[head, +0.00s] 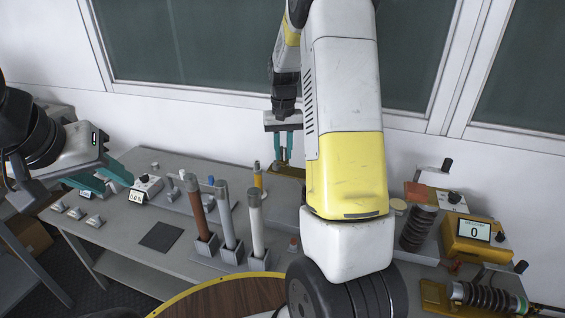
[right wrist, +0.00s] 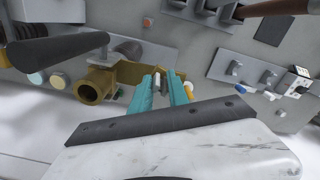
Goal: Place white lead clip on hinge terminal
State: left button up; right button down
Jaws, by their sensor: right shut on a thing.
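My right gripper (head: 284,153) is at the back of the bench, pointing down, its teal fingers close together. In the right wrist view its fingers (right wrist: 166,84) are shut on a small pale piece (right wrist: 163,86), likely the white lead clip; its shape is mostly hidden. A brass fitting with a round open end (right wrist: 95,86) lies just left of the fingertips, likely the hinge terminal. Whether the held piece touches it, I cannot tell. In the head view the brass base (head: 291,170) shows partly below the fingers. My left gripper (head: 101,179) is open and empty over the bench's left end.
Brown, grey and white fuse tubes (head: 228,220) stand in holders mid-bench. A dark square pad (head: 161,236) lies left of them. A yellow meter reading 0 (head: 474,233) and coils (head: 418,228) stand at right. My right arm hides the bench's middle right.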

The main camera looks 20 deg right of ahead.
jog(key=d+r, duration=0.5)
jog(key=shift+m, duration=0.4)
jog(key=f, duration=0.9)
jog(key=shift+w+a+f, duration=0.15)
jog(key=shift+w+f, duration=0.15)
jog(key=shift+w, duration=0.1)
jog(key=shift+f, duration=0.2)
jog(key=c, duration=1.3)
grip_release()
